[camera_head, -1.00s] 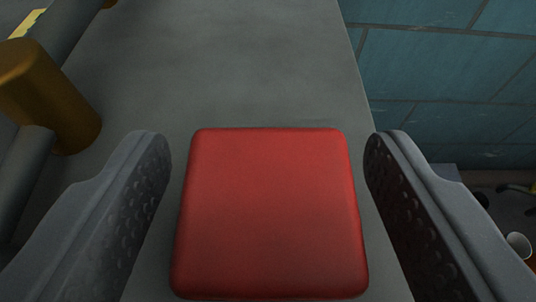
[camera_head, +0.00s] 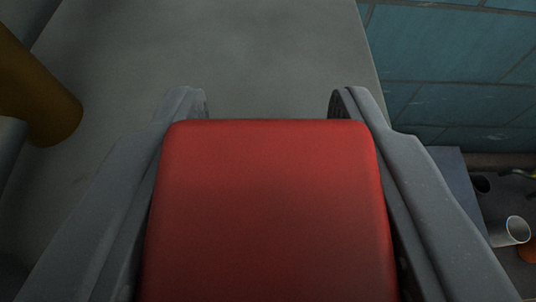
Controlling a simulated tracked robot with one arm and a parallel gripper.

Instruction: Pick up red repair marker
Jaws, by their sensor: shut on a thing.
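The red repair marker (camera_head: 265,210) is a red block with rounded edges, and it fills the lower middle of the view. My gripper (camera_head: 268,105) is shut on it, with one grey finger against its left side and the other against its right side. The fingertips reach a little past its far edge. The near end of the marker is cut off by the bottom of the picture. I cannot tell whether it touches the grey surface beneath.
The grey surface (camera_head: 240,55) stretches ahead and is clear beyond the marker. A brown-yellow cylinder (camera_head: 40,95) stands at the left. Blue-green tiles (camera_head: 460,60) lie to the right. A white cup (camera_head: 511,231) and an orange object (camera_head: 528,250) are at the lower right.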

